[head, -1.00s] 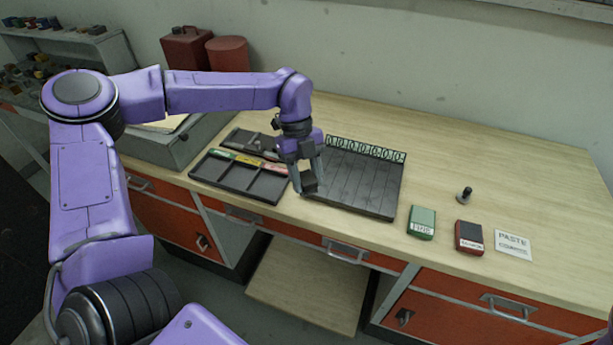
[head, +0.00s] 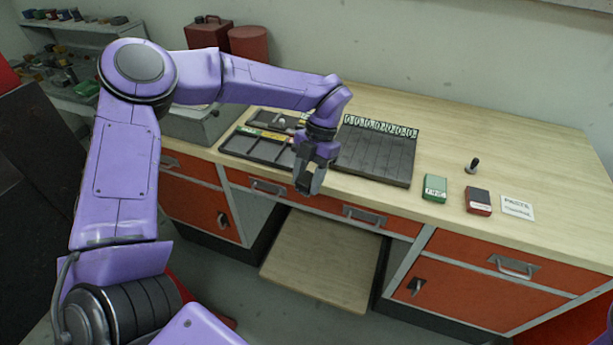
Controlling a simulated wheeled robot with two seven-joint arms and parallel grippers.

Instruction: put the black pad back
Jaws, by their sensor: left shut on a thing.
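My left gripper (head: 311,182) is shut on a small dark piece, seemingly the black pad, at its fingertips. The fingers hide most of the piece. The gripper points down near the bench's front edge, between the black compartment tray (head: 258,151) on its left and the dark grooved rack (head: 375,155) on its right. I cannot tell how high it is above the bench. My right gripper is not in view.
A green box (head: 435,187), a dark red box (head: 478,201), a white paste card (head: 517,207) and a small black-knobbed piece (head: 473,165) stand to the right on the wooden bench (head: 545,165). The bench's back right is clear. A low wooden board (head: 320,262) is below the drawers.

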